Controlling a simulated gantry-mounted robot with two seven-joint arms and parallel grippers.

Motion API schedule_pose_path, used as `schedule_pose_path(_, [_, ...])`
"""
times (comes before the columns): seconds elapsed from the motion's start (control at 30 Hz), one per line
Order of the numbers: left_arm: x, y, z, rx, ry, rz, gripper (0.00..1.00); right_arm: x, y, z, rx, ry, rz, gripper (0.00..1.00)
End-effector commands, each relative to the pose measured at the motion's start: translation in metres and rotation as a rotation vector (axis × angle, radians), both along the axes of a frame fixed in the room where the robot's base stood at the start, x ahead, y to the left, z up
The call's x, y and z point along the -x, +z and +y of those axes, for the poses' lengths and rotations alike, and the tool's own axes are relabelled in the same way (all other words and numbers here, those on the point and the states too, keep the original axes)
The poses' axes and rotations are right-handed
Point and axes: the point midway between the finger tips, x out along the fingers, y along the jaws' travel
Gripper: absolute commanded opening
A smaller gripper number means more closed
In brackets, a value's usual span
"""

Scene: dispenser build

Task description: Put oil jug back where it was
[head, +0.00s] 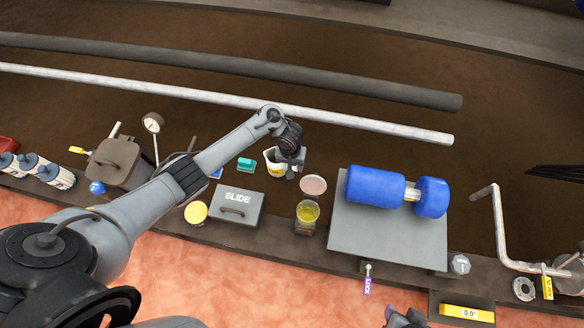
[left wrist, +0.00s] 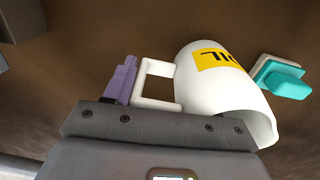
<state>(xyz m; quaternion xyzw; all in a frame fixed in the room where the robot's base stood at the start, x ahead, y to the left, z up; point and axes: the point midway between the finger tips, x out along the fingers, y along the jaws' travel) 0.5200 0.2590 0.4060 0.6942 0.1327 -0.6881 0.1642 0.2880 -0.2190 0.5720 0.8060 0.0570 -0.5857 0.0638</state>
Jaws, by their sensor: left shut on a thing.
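The oil jug (head: 275,164) is a small white jug with a yellow label, above the far edge of the bench in the head view. In the left wrist view the jug (left wrist: 212,85) shows its label and its square handle. My left gripper (head: 290,168) is at the jug's right side in the head view, shut on it at the handle; the exact grip is partly hidden. A purple finger (left wrist: 120,80) shows beside the handle in the left wrist view. A grey part with a purple tip at the bottom edge looks like my right gripper (head: 402,317), mostly cut off.
A glass of yellow liquid (head: 308,214), a pink disc (head: 313,184), a grey SLIDE box (head: 237,204), a yellow round lid (head: 196,212) and a teal block (head: 246,165) are near the jug. A blue cylinder (head: 375,186) lies on a grey plate (head: 380,244) to the right.

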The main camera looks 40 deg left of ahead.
Motion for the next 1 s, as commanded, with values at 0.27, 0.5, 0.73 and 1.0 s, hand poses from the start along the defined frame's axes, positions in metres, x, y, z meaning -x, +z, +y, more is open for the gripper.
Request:
schedule_pose_path(0.27, [-0.0006,-0.0125,0.0002,0.001,0.000,-0.001,0.10,0.0003,-0.0125,-0.0001,0.000,0.000,0.003,0.43])
schedule_pose_path(0.5, [-0.0001,-0.0143,-0.0001,0.000,0.000,0.000,0.10,0.0002,-0.0121,0.0000,0.000,0.000,0.002,0.43])
schedule_pose_path(0.73, [0.0000,-0.0164,-0.0003,0.001,-0.001,0.000,0.79,0.0001,-0.0120,0.0004,-0.001,-0.002,0.001,0.43])
schedule_pose_path(1.0, [0.0000,-0.0163,-0.0003,0.001,-0.001,0.000,0.81,0.0001,-0.0119,0.0010,-0.004,-0.003,0.002,0.43])
